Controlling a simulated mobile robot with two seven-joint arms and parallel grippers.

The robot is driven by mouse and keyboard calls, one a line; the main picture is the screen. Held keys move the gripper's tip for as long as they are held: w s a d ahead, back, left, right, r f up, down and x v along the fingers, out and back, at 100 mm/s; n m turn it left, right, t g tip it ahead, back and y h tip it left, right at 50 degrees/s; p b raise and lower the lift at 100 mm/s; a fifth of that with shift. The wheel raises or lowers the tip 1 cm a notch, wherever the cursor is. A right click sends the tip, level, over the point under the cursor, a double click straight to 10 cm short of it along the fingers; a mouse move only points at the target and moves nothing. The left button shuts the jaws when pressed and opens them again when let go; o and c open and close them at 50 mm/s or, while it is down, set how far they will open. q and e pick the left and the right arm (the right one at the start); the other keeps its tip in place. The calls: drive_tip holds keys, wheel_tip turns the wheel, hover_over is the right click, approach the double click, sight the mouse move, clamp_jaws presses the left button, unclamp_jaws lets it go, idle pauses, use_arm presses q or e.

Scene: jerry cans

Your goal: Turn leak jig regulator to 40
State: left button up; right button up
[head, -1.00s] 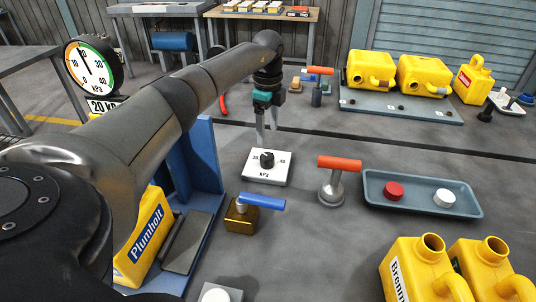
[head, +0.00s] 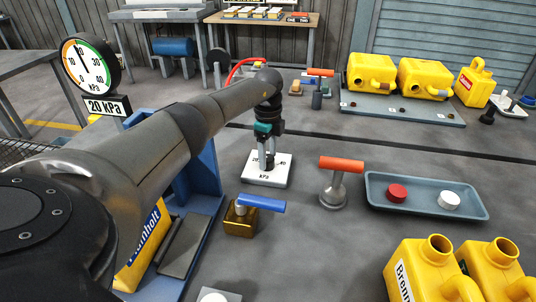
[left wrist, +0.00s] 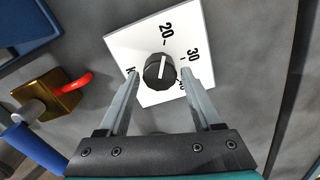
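The regulator is a black knob (left wrist: 160,71) on a white square plate (left wrist: 117,45) marked 20, 30 and a partly hidden number. A pale line on the knob points roughly toward the 20 side. In the head view the plate (head: 253,178) lies on the grey bench. My left gripper (left wrist: 158,72) points down over it, one finger on each side of the knob, with small gaps. It also shows in the head view (head: 266,162). The round gauge (head: 90,66) has its needle near the top, and the sign (head: 107,107) below reads 20 KPa. My right gripper is out of view.
A brass valve with a blue handle (head: 262,203) and a red-orange T-handle (head: 341,164) stand close to the plate. A tray (head: 422,202) with red and white caps lies to the right. Yellow cans (head: 420,265) stand at front right.

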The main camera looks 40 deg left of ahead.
use_arm(q)
clamp_jaws()
idle(0.3)
